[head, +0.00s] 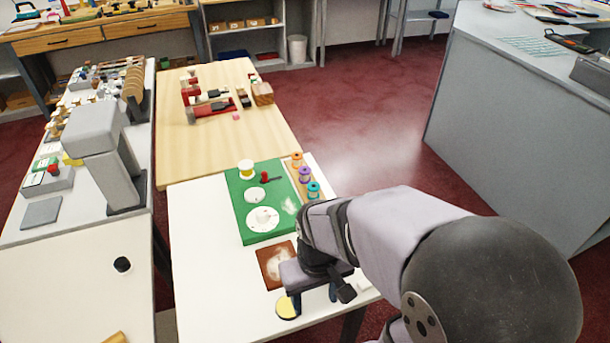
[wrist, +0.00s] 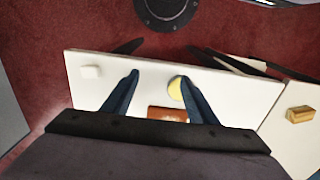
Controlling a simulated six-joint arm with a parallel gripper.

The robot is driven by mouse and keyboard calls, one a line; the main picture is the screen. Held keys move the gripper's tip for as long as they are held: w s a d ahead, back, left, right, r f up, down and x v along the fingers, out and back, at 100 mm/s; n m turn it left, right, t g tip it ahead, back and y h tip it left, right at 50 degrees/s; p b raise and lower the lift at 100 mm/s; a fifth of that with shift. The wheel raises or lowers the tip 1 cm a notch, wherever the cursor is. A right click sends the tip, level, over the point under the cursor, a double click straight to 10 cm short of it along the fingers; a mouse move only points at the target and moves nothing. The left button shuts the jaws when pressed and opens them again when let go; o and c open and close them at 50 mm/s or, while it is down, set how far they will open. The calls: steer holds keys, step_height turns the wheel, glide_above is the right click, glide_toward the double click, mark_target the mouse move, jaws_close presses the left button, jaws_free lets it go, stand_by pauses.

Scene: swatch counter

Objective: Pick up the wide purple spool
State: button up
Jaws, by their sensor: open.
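A purple spool (head: 305,174) stands in a wooden rack (head: 297,170) at the right edge of the white table, between an orange spool (head: 297,160) and a teal spool (head: 313,188). It is the only purple spool I can make out. My gripper (head: 314,303) is low over the near end of the table, well in front of the rack. In the wrist view my gripper (wrist: 158,78) shows two blue fingers, spread apart with nothing between them. The purple spool is not in the wrist view.
A green mat (head: 243,193) bears a yellow-and-white spool, a red item and a white disc. A brown square (head: 268,270) and a yellow disc (head: 286,309) lie near my gripper. A small white block (wrist: 91,72) sits at a table corner. The far wooden table holds red clamps.

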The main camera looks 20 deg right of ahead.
step_height(320, 180, up, 5)
steer(key=m+t+h+b, duration=0.2)
steer(key=t+b, duration=0.4)
steer(key=t, duration=0.7)
glide_toward(305, 171)
steer(key=r, duration=0.2)
steer(key=d+r, duration=0.1)
steer(key=shift+w+r, duration=0.35)
steer(key=shift+w, duration=0.05)
step_height(305, 171, down, 4)
steer(key=shift+w+r, duration=0.1)
steer(key=shift+f, duration=0.2)
steer(key=shift+a+p+x, duration=0.2)
steer(key=shift+p+x, duration=0.45)
steer(key=shift+x, duration=1.2)
steer(key=shift+a+p+x, duration=0.15)
steer(key=shift+p+x, duration=0.5)
steer(key=shift+x, duration=1.2)
steer(key=shift+c, duration=0.7)
steer(key=c, duration=1)
